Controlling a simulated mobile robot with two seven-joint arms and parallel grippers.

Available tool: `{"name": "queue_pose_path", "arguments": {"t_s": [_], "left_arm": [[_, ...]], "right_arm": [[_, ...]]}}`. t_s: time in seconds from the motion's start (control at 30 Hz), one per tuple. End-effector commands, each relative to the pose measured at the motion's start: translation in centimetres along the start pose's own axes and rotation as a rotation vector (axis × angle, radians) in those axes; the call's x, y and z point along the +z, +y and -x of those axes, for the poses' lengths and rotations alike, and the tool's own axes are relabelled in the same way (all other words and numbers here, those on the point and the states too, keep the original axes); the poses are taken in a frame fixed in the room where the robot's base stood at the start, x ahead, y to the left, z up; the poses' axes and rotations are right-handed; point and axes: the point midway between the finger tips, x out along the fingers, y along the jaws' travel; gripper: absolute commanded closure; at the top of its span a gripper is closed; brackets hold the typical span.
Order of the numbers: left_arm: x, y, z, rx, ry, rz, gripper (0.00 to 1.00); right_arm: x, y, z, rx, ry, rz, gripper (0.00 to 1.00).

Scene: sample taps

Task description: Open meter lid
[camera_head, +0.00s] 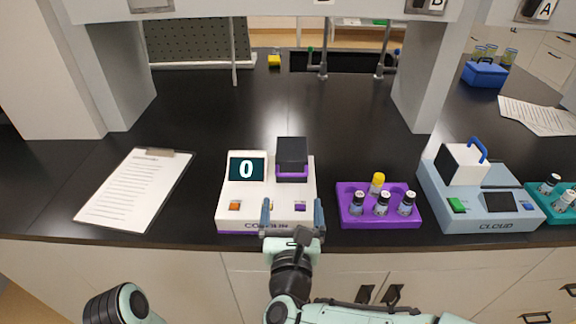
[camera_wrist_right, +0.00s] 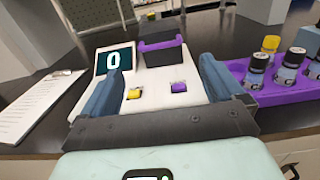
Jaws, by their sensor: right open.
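A white meter (camera_head: 240,200) stands near the bench's front edge, with a dark screen (camera_head: 246,169) reading 0. Its black lid (camera_head: 291,152) with a purple front rim sits at the back right of the meter; it appears shut. The lid (camera_wrist_right: 162,50) and screen (camera_wrist_right: 115,60) also show in the right wrist view. My right gripper (camera_head: 292,217) is open and empty in front of the meter, its fingers over the front panel and apart from the lid. In the right wrist view the yellow and purple buttons show between the fingers. My left gripper is not visible; only part of that arm shows at the lower left.
A purple rack (camera_head: 347,217) with several vials stands right of the meter. A blue-grey device (camera_head: 470,209) with a white block is farther right. A clipboard (camera_head: 133,190) lies to the left. The black bench behind the meter is clear; a grey pillar (camera_head: 420,80) rises behind the rack.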

Motion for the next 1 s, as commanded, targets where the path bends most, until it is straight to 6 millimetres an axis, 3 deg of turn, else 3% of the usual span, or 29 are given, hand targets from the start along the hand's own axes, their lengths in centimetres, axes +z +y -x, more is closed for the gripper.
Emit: {"name": "queue_pose_path", "arguments": {"t_s": [0.5,0.73,1.0], "left_arm": [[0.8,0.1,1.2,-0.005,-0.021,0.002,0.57],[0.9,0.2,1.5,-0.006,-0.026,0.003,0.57],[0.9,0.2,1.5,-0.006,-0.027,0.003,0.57]], "right_arm": [[-0.1,-0.1,-10.1,-0.001,0.002,0.006,0.05],[-0.1,0.0,-12.3,0.001,0.002,0.007,0.05],[-0.2,-0.1,-12.6,0.002,0.002,0.007,0.05]]}}
